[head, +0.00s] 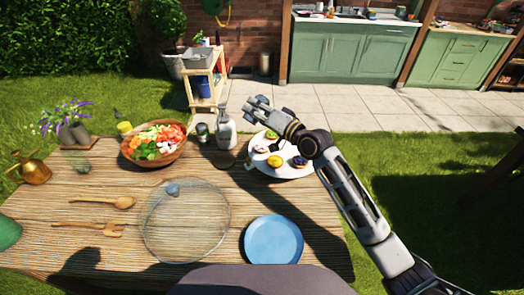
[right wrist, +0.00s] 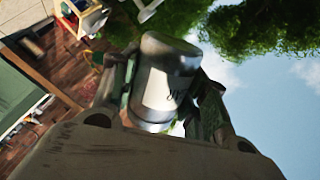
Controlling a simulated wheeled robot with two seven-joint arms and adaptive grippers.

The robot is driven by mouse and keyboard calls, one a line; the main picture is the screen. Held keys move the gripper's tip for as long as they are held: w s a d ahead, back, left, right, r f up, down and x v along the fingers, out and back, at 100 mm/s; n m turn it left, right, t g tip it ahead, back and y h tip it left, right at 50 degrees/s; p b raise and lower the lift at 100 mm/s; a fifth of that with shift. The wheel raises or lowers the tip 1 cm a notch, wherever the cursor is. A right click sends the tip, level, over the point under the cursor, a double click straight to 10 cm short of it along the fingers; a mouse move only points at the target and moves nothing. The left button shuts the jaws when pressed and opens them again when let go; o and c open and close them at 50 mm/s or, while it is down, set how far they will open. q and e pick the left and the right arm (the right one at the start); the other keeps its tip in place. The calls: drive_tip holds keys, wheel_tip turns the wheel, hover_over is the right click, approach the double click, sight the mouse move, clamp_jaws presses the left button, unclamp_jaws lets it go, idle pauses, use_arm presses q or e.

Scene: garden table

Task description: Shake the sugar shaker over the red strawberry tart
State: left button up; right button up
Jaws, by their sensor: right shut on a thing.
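My right gripper (head: 257,108) is above the back edge of a white round stand (head: 311,168) with several small tarts. In the right wrist view it is shut on the sugar shaker (right wrist: 168,85), a grey cylinder with a pale label, gripped between both fingers. In the head view I cannot make out the shaker apart from the gripper. On the stand are a yellow tart (head: 274,161), a dark tart (head: 299,161) and a pale pink-topped one (head: 261,149). The arm's end covers part of the stand; I cannot tell which tart is the red strawberry one. My left gripper is not in view.
A white bottle (head: 226,130) and a dark jar (head: 202,133) stand left of the stand. A salad bowl (head: 157,158) is further left. A mesh dome (head: 186,222), a blue plate (head: 273,240) and wooden cutlery (head: 108,202) lie nearer on the table.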

drive_tip(key=n, duration=0.1)
drive_tip(key=n+b, duration=0.1)
drive_tip(key=n, duration=0.1)
drive_tip(key=shift+r, duration=0.25)
drive_tip(key=shift+r+n, duration=0.15)
drive_tip(key=shift+n, duration=1.05)
drive_tip(key=shift+r+n, duration=0.25)
drive_tip(key=shift+n, duration=0.75)
drive_tip(key=n, duration=0.3)
drive_tip(key=shift+r, duration=0.25)
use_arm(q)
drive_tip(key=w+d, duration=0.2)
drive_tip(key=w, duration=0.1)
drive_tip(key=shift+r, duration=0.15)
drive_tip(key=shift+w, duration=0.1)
